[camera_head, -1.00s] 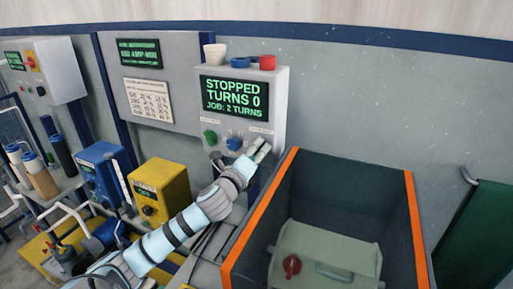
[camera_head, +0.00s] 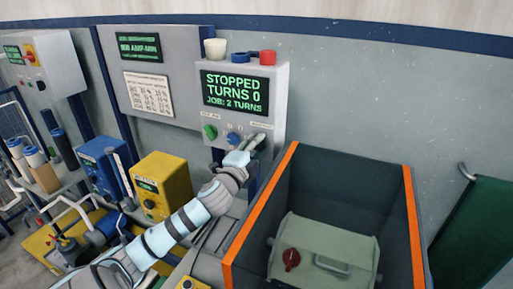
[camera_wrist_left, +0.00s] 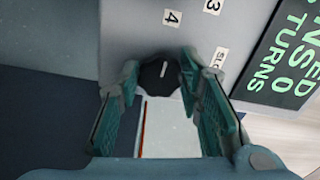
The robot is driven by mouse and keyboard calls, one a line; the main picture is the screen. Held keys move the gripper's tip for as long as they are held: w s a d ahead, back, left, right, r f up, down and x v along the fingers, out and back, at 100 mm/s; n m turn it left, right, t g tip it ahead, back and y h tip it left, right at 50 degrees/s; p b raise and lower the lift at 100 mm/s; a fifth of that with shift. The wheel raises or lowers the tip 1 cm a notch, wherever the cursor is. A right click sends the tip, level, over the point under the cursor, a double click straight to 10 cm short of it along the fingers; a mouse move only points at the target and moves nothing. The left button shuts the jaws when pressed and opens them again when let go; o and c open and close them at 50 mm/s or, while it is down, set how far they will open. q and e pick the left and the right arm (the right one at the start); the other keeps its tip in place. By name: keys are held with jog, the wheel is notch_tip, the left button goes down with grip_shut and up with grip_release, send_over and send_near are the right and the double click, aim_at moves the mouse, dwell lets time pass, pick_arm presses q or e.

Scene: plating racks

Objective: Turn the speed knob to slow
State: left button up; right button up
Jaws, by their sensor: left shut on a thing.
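A grey control box (camera_head: 225,122) on the wall has a green-lit screen (camera_head: 234,92) reading STOPPED, TURNS 0, JOB: 2 TURNS. Below the screen are a green knob (camera_head: 209,131) and a blue knob (camera_head: 233,138). My left gripper (camera_head: 256,141) is at the lower right of the box, covering what is there. In the left wrist view a black knob (camera_wrist_left: 160,74) with a short white line sits between the fingertips, and my left gripper (camera_wrist_left: 162,80) is shut on it. A label starting SLO (camera_wrist_left: 220,58) is beside the knob, partly hidden by a finger. My right gripper is not in view.
A dark open bin with orange edges (camera_head: 260,215) stands below right of the box, with a green-grey lidded case (camera_head: 325,255) inside. A yellow unit (camera_head: 163,186) and a blue unit (camera_head: 102,172) stand left.

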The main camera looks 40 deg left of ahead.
pick_arm(q)
jog(key=shift+n, duration=0.4)
jog(key=o, duration=1.2)
jog(key=shift+s, duration=0.1)
jog(key=shift+s+f, duration=0.1)
jog(key=shift+s, duration=0.15)
jog(key=v, duration=1.1)
jog(key=shift+s+d, duration=0.1)
jog(key=shift+s, duration=0.05)
